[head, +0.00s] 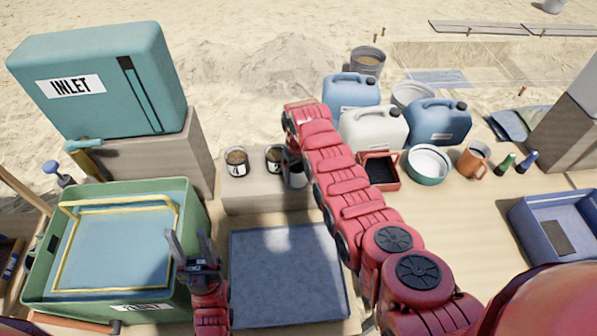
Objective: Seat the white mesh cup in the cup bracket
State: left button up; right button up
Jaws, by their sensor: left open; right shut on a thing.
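My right gripper (291,158) points down at the right end of a low stone block and is shut on a small greyish cup (297,179), which may be the white mesh cup. The arm and fingers hide part of it, and I cannot tell whether it touches the block. Two cups with dark contents, one labelled 4 (236,162) and another (274,157), stand on the block just left of it. I cannot make out the cup bracket clearly. My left gripper (195,250) is open and empty, fingers up, between the green tub and the grey tray.
The green tub (198,222) with a yellow frame is at left, below the teal INLET tank (95,80). The grey tray (285,275) lies empty in front of the stone block (250,192). Jugs, a red bin (378,170) and an orange mug (473,160) stand right of my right arm.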

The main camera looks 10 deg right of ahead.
jog(key=shift+f, duration=0.15)
jog(key=o, duration=0.9)
jog(key=shift+o, duration=1.2)
